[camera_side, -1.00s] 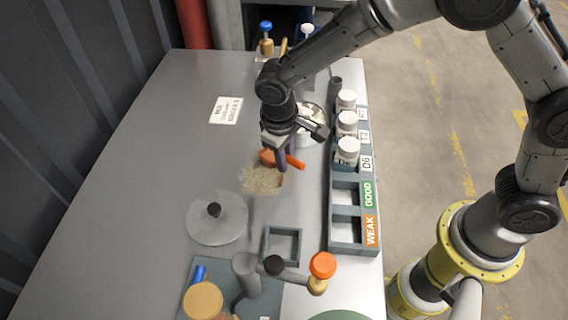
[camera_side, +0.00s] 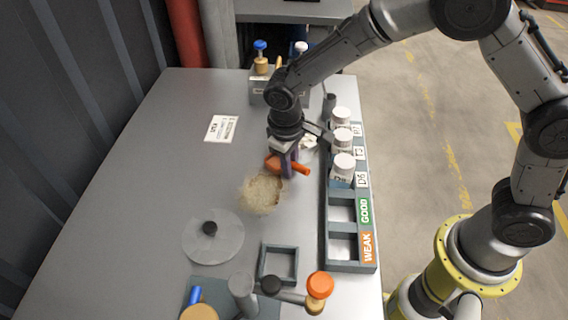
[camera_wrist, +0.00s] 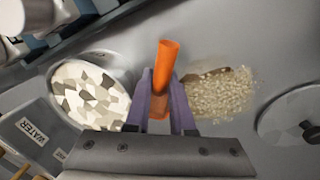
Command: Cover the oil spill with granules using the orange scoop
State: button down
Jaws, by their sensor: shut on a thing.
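My gripper (camera_side: 287,160) is shut on the orange scoop (camera_side: 299,168), low over the table. In the wrist view the purple fingers (camera_wrist: 161,105) close on both sides of the orange handle (camera_wrist: 167,58); the scoop's bowl is mostly hidden there. A patch of tan granules (camera_side: 262,194) lies on the grey table just in front of the gripper. In the wrist view the granules (camera_wrist: 222,95) sit right of the fingers, with a brown dark spot (camera_wrist: 235,74) showing at the patch's upper edge. A round dish of pale granules (camera_wrist: 88,92) stands left of the fingers, largely hidden by the arm in the side view.
A rack (camera_side: 346,238) with several white-lidded jars runs along the table's right edge. A clear disc with a black knob (camera_side: 211,240) lies left of a small square tray (camera_side: 277,263). A bin labelled WATER (camera_wrist: 33,130) shows in the wrist view.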

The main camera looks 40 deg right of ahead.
aim_at(288, 224)
jog(key=shift+s, duration=0.2)
jog(key=shift+s+a+f, duration=0.2)
jog(key=shift+s+a, duration=1)
jog(key=shift+s, duration=0.2)
jog(key=shift+s+a+r, duration=0.15)
jog(key=shift+s+a, duration=0.95)
jog(key=shift+a, duration=0.05)
jog(key=shift+s+a+r, duration=0.1)
jog(key=shift+s+a, duration=0.95)
jog(key=shift+a, duration=0.1)
jog(key=shift+s+a, duration=1.15)
jog(key=shift+r, duration=3)
jog(key=shift+r, duration=0.1)
jog(key=shift+r, duration=1.4)
